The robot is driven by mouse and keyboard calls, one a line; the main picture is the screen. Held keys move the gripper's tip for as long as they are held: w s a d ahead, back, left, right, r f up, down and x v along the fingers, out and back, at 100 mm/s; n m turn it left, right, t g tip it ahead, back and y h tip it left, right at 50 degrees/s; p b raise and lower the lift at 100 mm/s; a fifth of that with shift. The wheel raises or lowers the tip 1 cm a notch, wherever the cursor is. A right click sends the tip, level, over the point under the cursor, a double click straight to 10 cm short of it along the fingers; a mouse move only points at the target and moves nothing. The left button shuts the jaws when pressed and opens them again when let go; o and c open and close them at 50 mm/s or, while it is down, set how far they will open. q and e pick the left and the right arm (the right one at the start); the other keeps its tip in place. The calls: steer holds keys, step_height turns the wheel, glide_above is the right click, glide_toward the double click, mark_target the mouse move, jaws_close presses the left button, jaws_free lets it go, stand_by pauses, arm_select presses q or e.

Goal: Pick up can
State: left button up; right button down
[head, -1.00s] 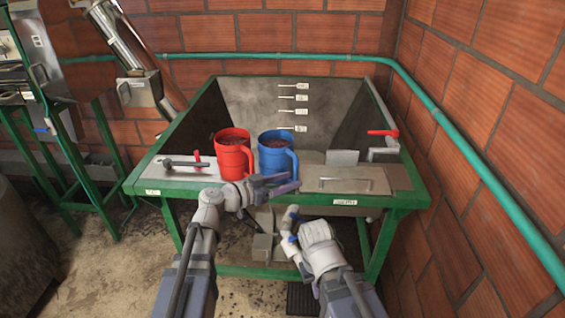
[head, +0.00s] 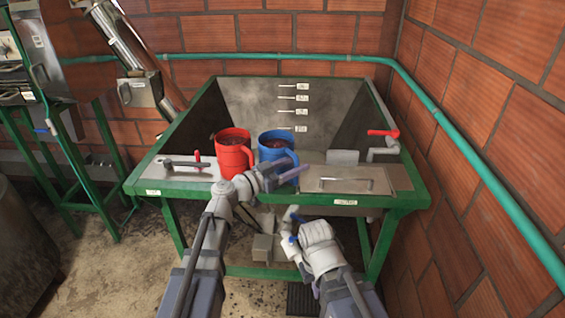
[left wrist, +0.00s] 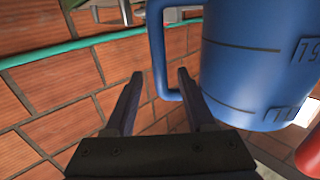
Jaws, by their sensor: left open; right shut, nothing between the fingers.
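A red can (head: 230,152) and a blue can (head: 273,146), both with handles and dark contents, stand side by side on the front ledge of the hopper. My left gripper (head: 292,170) is open in front of the blue can. In the left wrist view the blue can (left wrist: 245,70) fills the right side, and its handle comes down near the fingers (left wrist: 158,92). I cannot tell whether the handle is between the fingers. The red can (left wrist: 310,155) shows at the right edge. My right gripper (head: 290,228) is shut and empty, low in front of the hopper.
The green-framed hopper (head: 130,186) has a lid plate with a handle (head: 345,180) on the right and another handle (head: 188,163) on the left. A red valve lever (head: 383,133) is at the right. Brick walls (head: 500,150) and a green pipe (head: 470,165) bound the right side.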

arm_select(q)
steer(key=x, duration=0.4)
steer(key=shift+w+a+f, duration=0.1)
steer(key=shift+w+a, duration=0.05)
steer(key=shift+w, duration=0.05)
steer(key=shift+c, duration=0.2)
steer(key=shift+f, duration=0.15)
steer(key=c, duration=0.3)
steer(key=shift+s, duration=0.15)
steer(key=c, duration=0.4)
jaws_close()
